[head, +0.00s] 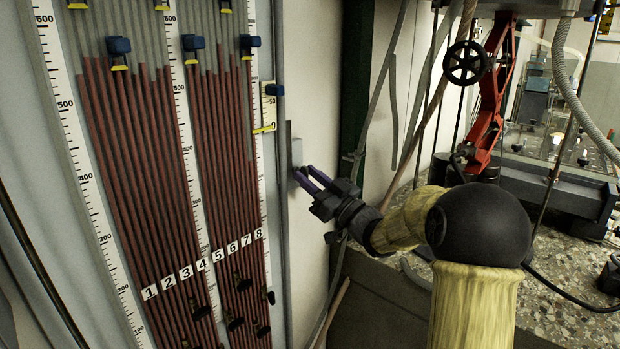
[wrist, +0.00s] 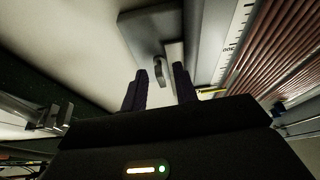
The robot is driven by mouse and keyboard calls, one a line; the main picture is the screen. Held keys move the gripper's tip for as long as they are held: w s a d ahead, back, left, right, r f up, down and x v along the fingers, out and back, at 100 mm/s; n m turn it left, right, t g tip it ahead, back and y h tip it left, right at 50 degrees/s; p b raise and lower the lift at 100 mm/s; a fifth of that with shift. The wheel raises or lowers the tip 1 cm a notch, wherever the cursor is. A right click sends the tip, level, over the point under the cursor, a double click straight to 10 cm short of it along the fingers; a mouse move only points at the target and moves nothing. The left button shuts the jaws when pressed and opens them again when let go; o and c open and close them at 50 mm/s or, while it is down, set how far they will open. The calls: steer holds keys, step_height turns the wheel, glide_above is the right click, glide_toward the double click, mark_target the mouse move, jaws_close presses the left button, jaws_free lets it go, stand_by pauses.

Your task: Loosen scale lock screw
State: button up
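My gripper (head: 305,171) is near the pale wall panel, right of the manometer board, with its two purple fingers apart. In the wrist view the dark fingers (wrist: 162,80) are also apart. A small grey curved piece (wrist: 159,70) shows in the gap between their tips, below a flat grey block (wrist: 146,24). I cannot tell whether this piece is the lock screw or whether a finger touches it. The small sliding scale (head: 268,108) has a dark blue knob (head: 275,90) and a yellow pointer (head: 264,129), up and left of my gripper.
The board holds several red tubes (head: 130,190), long white scales (head: 72,130) and blue clips (head: 119,46). A metal rail (head: 286,230) runs along its right edge. A dark post (head: 354,80) and hoses stand right of my gripper. A red jack (head: 491,95) is further right.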

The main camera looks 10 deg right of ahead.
steer(key=shift+s, duration=0.1)
steer(key=p+v, duration=0.1)
steer(key=v, duration=1.6)
steer(key=shift+f, duration=0.2)
